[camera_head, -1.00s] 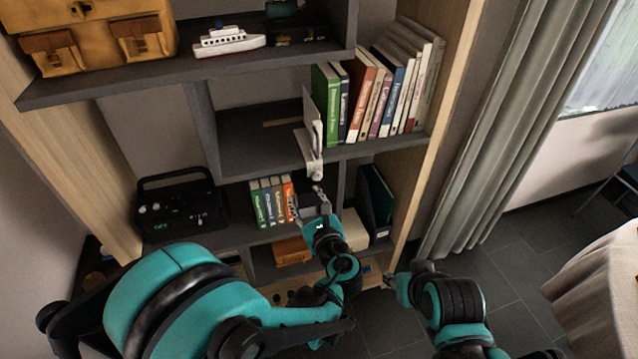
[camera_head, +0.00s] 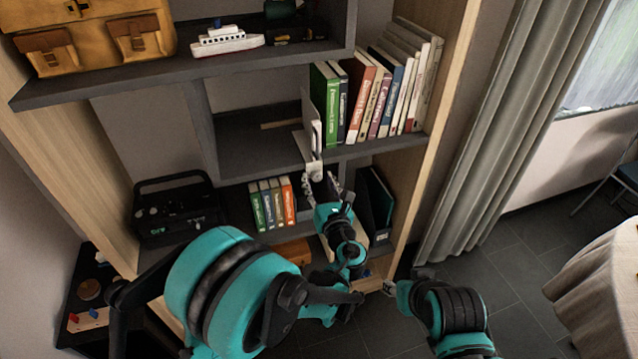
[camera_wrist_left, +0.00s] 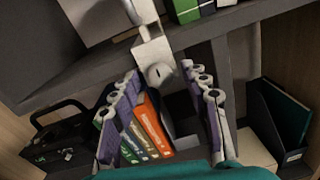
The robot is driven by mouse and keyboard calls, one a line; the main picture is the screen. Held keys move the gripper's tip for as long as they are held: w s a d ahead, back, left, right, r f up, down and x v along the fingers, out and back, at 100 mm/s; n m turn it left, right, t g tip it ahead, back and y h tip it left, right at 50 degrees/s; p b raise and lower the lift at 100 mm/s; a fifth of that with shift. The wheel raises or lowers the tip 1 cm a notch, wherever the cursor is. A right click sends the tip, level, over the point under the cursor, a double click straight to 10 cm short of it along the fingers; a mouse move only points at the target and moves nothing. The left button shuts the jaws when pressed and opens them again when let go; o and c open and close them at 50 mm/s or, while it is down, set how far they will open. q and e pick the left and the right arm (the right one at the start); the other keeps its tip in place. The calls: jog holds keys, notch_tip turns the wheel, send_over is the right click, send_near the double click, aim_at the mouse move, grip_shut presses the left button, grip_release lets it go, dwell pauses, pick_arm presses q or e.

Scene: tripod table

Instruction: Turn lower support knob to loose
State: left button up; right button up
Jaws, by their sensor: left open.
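A white bookend-like support (camera_head: 312,130) is fixed at the front edge of the middle shelf, left of the upright books. Its lower knob (camera_head: 316,172), pale and rounded, sits under the shelf edge. My left gripper (camera_head: 321,182) is open just below the knob. In the left wrist view its fingers (camera_wrist_left: 162,82) stand on either side of the knob, with gaps to it. My right gripper (camera_head: 391,287) is low, away from the shelf, its fingers unclear.
Upright books (camera_head: 375,100) stand right of the support. Smaller books (camera_head: 271,203) and a black radio (camera_head: 178,207) are on the shelf below. A dark file holder (camera_head: 376,203) stands right of my left gripper. A curtain (camera_head: 500,130) hangs at the right.

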pick_arm(q)
jog(key=shift+c, duration=0.3)
grip_shut()
jog(key=shift+n, duration=0.3)
jog(key=n, duration=1.1)
jog(key=shift+y, duration=0.4)
jog(key=n, duration=0.5)
jog(key=shift+f+n, duration=0.1)
jog(key=shift+n, duration=0.3)
jog(key=n, duration=0.5)
jog(key=shift+y, duration=0.3)
jog(key=shift+n, duration=0.3)
